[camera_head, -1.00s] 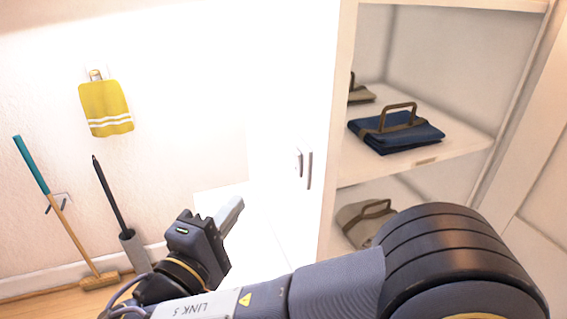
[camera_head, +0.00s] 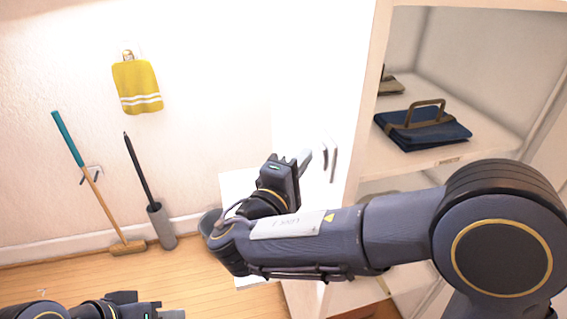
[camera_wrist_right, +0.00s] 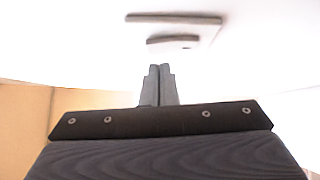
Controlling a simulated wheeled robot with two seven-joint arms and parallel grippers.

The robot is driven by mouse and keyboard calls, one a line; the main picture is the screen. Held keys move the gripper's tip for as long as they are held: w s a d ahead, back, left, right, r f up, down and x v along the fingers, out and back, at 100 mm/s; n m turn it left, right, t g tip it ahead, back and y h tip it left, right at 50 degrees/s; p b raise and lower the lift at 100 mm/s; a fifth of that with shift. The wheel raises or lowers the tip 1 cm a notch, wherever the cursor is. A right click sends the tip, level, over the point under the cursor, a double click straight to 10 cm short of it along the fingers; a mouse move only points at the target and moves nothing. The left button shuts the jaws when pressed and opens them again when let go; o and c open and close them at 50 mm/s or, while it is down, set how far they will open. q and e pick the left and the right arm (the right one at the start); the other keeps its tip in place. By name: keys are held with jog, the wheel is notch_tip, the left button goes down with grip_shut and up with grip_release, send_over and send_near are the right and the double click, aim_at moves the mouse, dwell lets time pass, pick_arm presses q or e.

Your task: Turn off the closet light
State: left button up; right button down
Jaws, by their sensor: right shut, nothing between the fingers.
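The light is on: the wall and cabinet front are strongly lit.
Open shelves (camera_head: 455,152) with a folded blue bag (camera_head: 420,130) stand at right, behind my right arm. A broom (camera_head: 92,190) and a grey brush holder (camera_head: 161,226) stand below.

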jog(key=shift+w+d, duration=0.2)
jog(key=shift+d, duration=0.35)
